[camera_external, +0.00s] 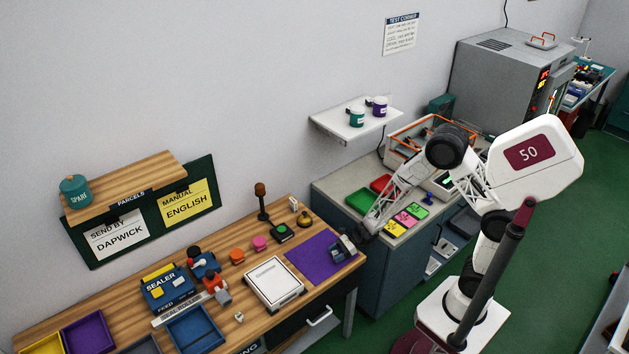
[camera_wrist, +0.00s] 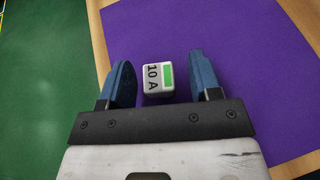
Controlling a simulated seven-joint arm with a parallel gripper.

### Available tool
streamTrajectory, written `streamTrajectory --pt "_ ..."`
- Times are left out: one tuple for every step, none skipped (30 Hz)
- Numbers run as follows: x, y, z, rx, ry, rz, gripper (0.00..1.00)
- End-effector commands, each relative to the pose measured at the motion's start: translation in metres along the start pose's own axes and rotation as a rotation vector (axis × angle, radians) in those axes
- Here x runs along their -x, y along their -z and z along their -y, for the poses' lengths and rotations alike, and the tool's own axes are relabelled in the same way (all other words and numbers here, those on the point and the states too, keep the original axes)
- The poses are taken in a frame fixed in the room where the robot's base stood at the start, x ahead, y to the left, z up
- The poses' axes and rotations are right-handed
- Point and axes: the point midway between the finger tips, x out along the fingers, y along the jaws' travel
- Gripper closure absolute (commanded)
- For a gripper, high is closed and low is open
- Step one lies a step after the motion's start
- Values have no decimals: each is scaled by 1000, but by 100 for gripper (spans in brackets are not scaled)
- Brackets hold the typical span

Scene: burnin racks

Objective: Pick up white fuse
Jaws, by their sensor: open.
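The white fuse (camera_wrist: 153,80) is a small white block marked "10 A" with a green stripe. In the wrist view it sits over the purple mat (camera_wrist: 230,40), between the two blue fingers of my gripper (camera_wrist: 160,85), with a gap on each side. My gripper is open. In the external view my gripper (camera_external: 343,247) is over the right end of the purple mat (camera_external: 308,262) on the wooden bench. I cannot make out the fuse there.
A white square-topped device (camera_external: 274,283) stands left of the mat. A green button box (camera_external: 283,232) and a brass bell (camera_external: 305,219) stand behind it. The grey cabinet (camera_external: 340,215) with coloured trays is to the right. The mat is otherwise clear.

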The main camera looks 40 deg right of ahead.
Motion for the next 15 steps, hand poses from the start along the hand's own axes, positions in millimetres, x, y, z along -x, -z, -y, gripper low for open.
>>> streamTrajectory --pt "0 0 0 0 0 0 43" --pt "0 0 0 0 0 0 43" --pt "0 0 0 0 0 0 43" --pt "0 0 0 0 0 0 43" --pt "0 0 0 0 0 0 43" --pt "0 0 0 0 0 0 43" --pt "0 0 0 0 0 0 43" --pt "0 0 0 0 0 0 43" --pt "0 0 0 0 0 0 43" --pt "0 0 0 0 0 0 43" --pt "0 0 0 0 0 0 43" --pt "0 0 0 0 0 0 43" --pt "0 0 0 0 0 0 47" --pt "0 0 0 0 0 0 52" --pt "0 0 0 0 0 0 58"
